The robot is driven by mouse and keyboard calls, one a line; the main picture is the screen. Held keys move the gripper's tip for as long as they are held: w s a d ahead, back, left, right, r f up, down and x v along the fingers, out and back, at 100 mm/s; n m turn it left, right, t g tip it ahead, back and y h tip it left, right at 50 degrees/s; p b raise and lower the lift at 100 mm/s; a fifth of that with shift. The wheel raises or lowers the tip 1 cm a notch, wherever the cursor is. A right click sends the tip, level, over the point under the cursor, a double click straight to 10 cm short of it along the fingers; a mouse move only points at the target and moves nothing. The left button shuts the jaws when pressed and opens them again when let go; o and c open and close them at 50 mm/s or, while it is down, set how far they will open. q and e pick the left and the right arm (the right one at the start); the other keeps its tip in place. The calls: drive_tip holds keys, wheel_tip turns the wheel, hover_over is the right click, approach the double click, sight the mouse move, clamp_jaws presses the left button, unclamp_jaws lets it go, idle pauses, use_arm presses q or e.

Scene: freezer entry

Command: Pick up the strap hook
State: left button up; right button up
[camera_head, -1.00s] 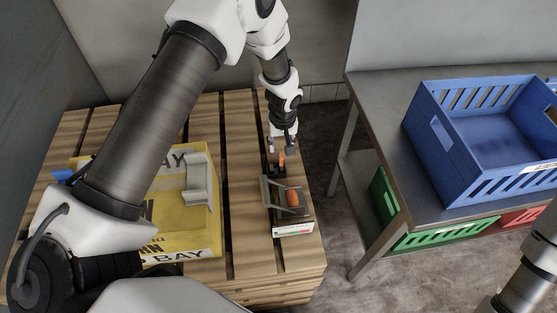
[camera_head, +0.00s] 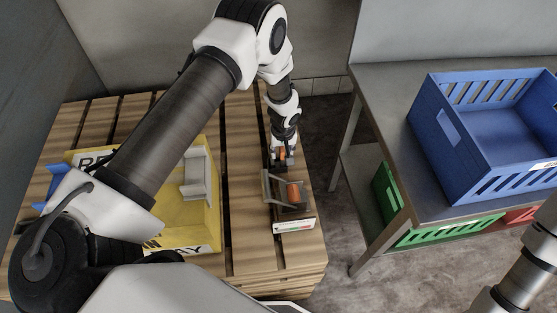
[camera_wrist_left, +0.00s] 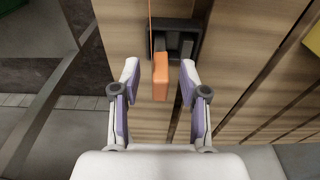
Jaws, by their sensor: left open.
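The strap hook appears as an orange block (camera_wrist_left: 160,77) in the left wrist view, hanging at a dark bracket (camera_wrist_left: 187,46) with a thin orange line running up beside it. In the head view the orange piece (camera_head: 282,153) is small and partly covered by my gripper. My left gripper (camera_wrist_left: 160,84) is open, with one finger on each side of the orange block and visible gaps to both. It also shows in the head view (camera_head: 283,160), low at the far right part of the wooden pallet (camera_head: 240,185). My right gripper is out of view.
A dark device (camera_head: 292,209) with an orange roll and white front label stands just nearer on the pallet. A yellow box (camera_head: 185,232) lies left. A metal table (camera_head: 390,90) with a blue crate (camera_head: 450,165) stands right, a green crate (camera_head: 440,234) below.

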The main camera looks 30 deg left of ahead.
use_arm(q)
drive_tip(key=shift+s+r, duration=0.1)
clamp_jaws()
drive_tip(key=shift+r, duration=0.1)
